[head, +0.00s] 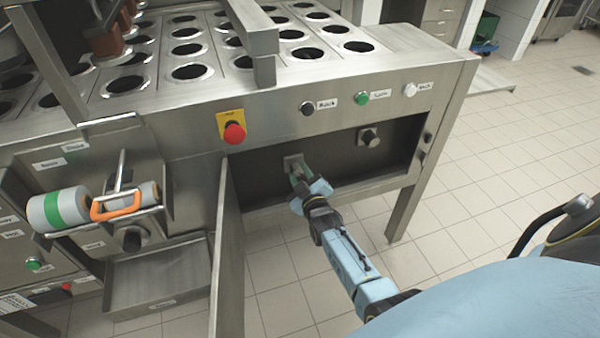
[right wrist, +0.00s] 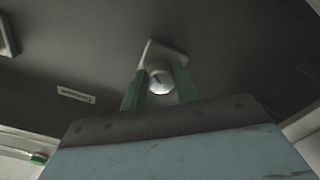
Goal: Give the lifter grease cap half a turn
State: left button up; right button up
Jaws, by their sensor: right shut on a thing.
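A round metal cap (right wrist: 159,82) with a short dark mark on its face sits on a square metal plate (right wrist: 157,50) in the right wrist view. I take it for the grease cap. My right gripper (right wrist: 160,88) has its two green fingers shut on the cap, one on each side. In the head view the right gripper (head: 298,173) reaches into the open bay under the machine's front, at the plate (head: 292,160) on the dark back wall. The fingers hide the cap there. My left gripper is not in view.
A black knob on a plate (head: 369,137) sits to the right on the same wall. An open door panel (head: 229,250) stands left of my right arm. A red emergency button (head: 234,133) and several small buttons are above the bay. A small label (right wrist: 76,95) is left of the cap.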

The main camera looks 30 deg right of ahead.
jog(key=shift+m, duration=1)
jog(key=m, duration=0.2)
jog(key=shift+a+m, duration=0.1)
jog(key=shift+m, duration=0.2)
jog(key=m, duration=0.3)
jog(key=shift+f+m+p, duration=0.1)
jog(key=shift+m+p, duration=0.2)
jog(key=shift+a+m, duration=0.1)
jog(key=shift+m, duration=1.2)
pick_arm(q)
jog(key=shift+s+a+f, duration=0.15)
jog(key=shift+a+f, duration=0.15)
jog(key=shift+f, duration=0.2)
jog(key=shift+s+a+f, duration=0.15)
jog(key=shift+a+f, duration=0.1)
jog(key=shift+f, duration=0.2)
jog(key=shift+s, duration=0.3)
pick_arm(e)
jog(key=shift+m, duration=0.3)
jog(key=o, duration=1)
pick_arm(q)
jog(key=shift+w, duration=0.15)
